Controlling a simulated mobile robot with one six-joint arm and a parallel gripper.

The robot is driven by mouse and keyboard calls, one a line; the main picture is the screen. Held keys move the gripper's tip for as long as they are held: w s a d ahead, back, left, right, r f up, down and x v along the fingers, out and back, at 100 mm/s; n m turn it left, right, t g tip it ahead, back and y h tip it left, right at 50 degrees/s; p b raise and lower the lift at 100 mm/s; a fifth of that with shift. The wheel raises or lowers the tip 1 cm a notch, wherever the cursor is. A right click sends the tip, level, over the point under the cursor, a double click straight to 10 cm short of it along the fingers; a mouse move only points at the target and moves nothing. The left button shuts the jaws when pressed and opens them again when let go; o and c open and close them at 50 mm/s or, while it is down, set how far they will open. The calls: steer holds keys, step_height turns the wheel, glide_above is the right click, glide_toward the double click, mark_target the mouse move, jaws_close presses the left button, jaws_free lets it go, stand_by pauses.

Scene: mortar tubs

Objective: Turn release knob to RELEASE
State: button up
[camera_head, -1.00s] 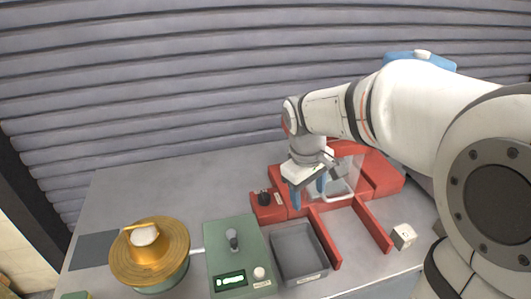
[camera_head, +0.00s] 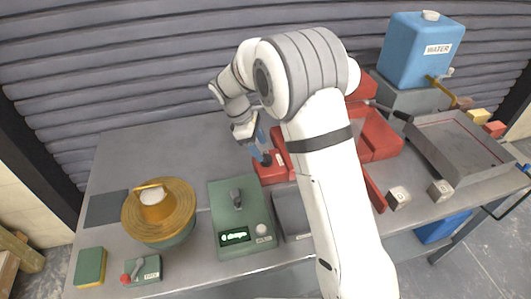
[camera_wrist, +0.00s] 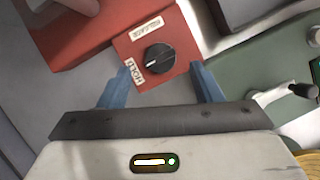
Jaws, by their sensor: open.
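The release knob (camera_wrist: 160,57) is a round black dial on a red box (camera_wrist: 134,44) in the wrist view. Its white mark points toward the HOLD label (camera_wrist: 138,77); the RELEASE label (camera_wrist: 146,28) is on another side of it. In the head view the knob (camera_head: 267,160) is small, at the left end of the red machine (camera_head: 378,137). My gripper (camera_wrist: 162,82) is open and empty. Its blue fingers show on either side below the knob in the wrist view, and appear apart from it. In the head view my gripper (camera_head: 258,145) is just above the knob.
A green scale (camera_head: 240,217) and a brass-coloured pan (camera_head: 177,205) stand in front and left. A grey tray (camera_head: 290,215) is partly hidden by my arm. A blue water tank (camera_head: 421,52) and a large grey tray (camera_head: 470,150) are at right. The back left table is clear.

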mark_target(265, 155)
steer(key=shift+x, duration=2.1)
steer(key=shift+c, duration=0.5)
steer(key=c, duration=0.9)
